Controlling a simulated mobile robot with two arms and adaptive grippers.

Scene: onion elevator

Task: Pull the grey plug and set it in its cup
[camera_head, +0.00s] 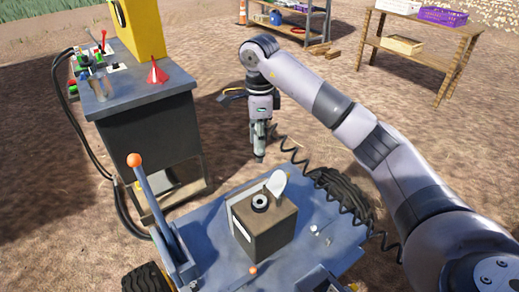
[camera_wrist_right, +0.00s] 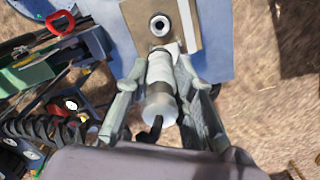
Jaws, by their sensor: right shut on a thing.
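My right gripper (camera_head: 259,152) hangs pointing down above the ground, behind the blue platform and right of the dark cabinet. It is shut on the grey plug, which is hard to make out in the head view. In the right wrist view, the pale grey plug (camera_wrist_right: 160,72) with a darker band lies between both fingers. A brown socket box (camera_head: 268,228) stands on the platform, with a round dark-ringed socket (camera_head: 260,201) on top and a raised pale flap (camera_head: 276,184). A grey metal cylinder (camera_head: 98,81), possibly the cup, stands on the cabinet. My left gripper is not in view.
A coiled black cable (camera_head: 341,190) runs near the gripper and over the platform's right side. An orange-knobbed lever (camera_head: 150,195) rises at the platform's left. Open ground lies behind the gripper.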

